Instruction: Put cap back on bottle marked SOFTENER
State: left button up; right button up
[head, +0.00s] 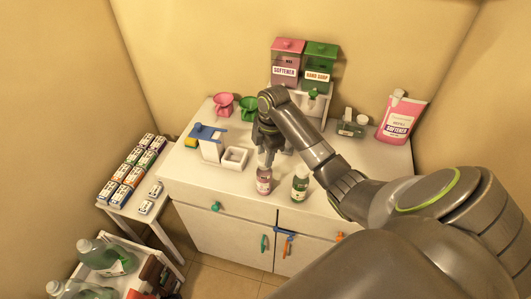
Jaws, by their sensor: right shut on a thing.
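A small pink bottle (264,182) stands upright near the front edge of the white counter; its label is too small to read. A similar green bottle (300,184) stands to its right. My right gripper (269,158) points down just above and behind the pink bottle's top. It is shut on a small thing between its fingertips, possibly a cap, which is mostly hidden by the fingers. I cannot tell whether that thing touches the bottle's neck. My left gripper is not in view.
A pink dispenser (286,63) marked SOFTENER and a green dispenser (319,65) stand at the back. A pink refill pouch (398,121) is at the right.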

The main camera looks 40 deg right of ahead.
jog(key=shift+f, duration=0.75)
dwell(1.1)
jog(key=o, duration=1)
jog(key=shift+o, duration=0.5)
jog(key=o, duration=0.3)
